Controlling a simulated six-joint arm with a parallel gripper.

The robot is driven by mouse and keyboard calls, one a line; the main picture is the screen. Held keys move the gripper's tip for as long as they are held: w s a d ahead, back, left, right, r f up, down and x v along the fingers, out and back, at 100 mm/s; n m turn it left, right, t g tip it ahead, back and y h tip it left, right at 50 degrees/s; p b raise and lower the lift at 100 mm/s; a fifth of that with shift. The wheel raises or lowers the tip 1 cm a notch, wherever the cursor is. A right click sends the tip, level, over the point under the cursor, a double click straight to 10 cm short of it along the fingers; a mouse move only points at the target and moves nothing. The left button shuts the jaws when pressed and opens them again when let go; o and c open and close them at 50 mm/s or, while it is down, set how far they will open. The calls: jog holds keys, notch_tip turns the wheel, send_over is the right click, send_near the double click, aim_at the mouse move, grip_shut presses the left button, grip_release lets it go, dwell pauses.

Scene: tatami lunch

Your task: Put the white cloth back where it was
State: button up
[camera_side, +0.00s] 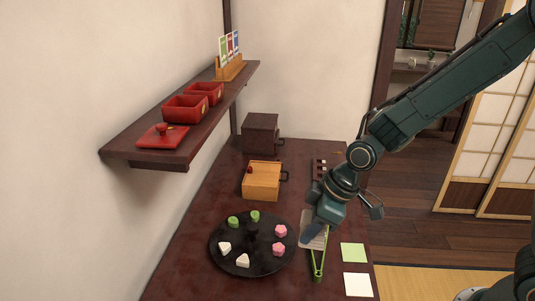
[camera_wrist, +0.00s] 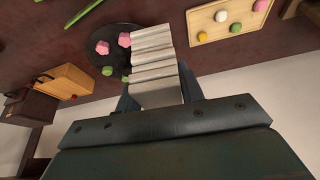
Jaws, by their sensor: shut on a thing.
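The white cloth (camera_wrist: 152,55) is pale and pleated in the wrist view, and it runs out from between the jaws of my gripper (camera_wrist: 160,95). In the side view the cloth (camera_side: 312,233) hangs as a greyish-white piece below my gripper (camera_side: 322,218), right of the round black tray. My gripper is shut on it. I cannot tell whether its lower edge touches the table. A flat white square (camera_side: 357,284) and a pale green square (camera_side: 352,252) lie on the table at the front right.
Green tongs (camera_side: 317,265) lie just below my gripper. The black tray (camera_side: 252,270) holds pink, green and white sweets. A wooden box (camera_side: 261,187) and dark box (camera_side: 260,132) stand behind. A wall shelf (camera_side: 125,154) carries red boxes. A wooden board (camera_wrist: 205,35) holds coloured balls.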

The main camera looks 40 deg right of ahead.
jog(key=shift+n, duration=0.5)
jog(key=shift+s+a+f, duration=0.2)
jog(key=shift+s+f, duration=0.15)
jog(key=shift+f, duration=2.3)
jog(key=shift+s+a+f, duration=0.2)
jog(key=shift+s+f, duration=0.2)
jog(key=shift+f, duration=2.25)
jog(key=shift+s+a+f, duration=0.2)
jog(key=shift+s+f, duration=0.15)
jog(key=shift+f, duration=2.3)
jog(key=shift+f, duration=1.9)
jog(key=shift+f, duration=0.1)
jog(key=o, duration=1)
jog(key=shift+o, duration=0.2)
jog(key=shift+v, duration=1.05)
jog(key=v, duration=1)
